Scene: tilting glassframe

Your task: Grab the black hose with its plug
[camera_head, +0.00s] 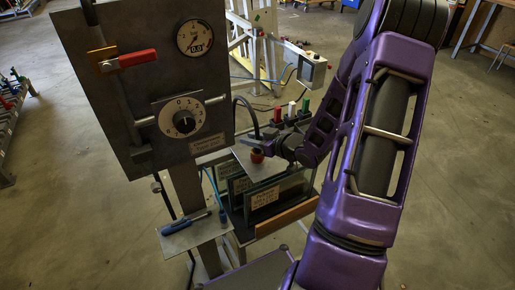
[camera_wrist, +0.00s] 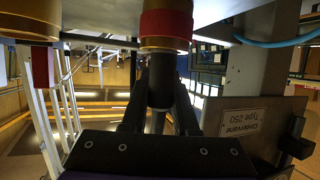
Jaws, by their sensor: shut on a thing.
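The black hose (camera_head: 246,104) arcs out from behind the dark panel and comes down at the gripper. Its black plug (camera_wrist: 161,78) stands between the two fingers in the upside-down wrist view. My gripper (camera_head: 268,149) is shut on this plug from the right; its fingers also show in the wrist view (camera_wrist: 160,108). The plug meets a brass coupling with a red band (camera_wrist: 165,24). That coupling shows as a small red-orange piece (camera_head: 257,155) on a grey plate (camera_head: 267,170) in the head view. The plug is largely hidden by the fingers there.
The dark panel (camera_head: 90,70) with gauge, dial and red-handled valve stands at left. Labelled glass frames (camera_head: 265,197) stand below the plate. Several coloured pieces (camera_head: 291,110) stand behind the gripper. A blue-handled tool (camera_head: 180,223) lies on a small shelf.

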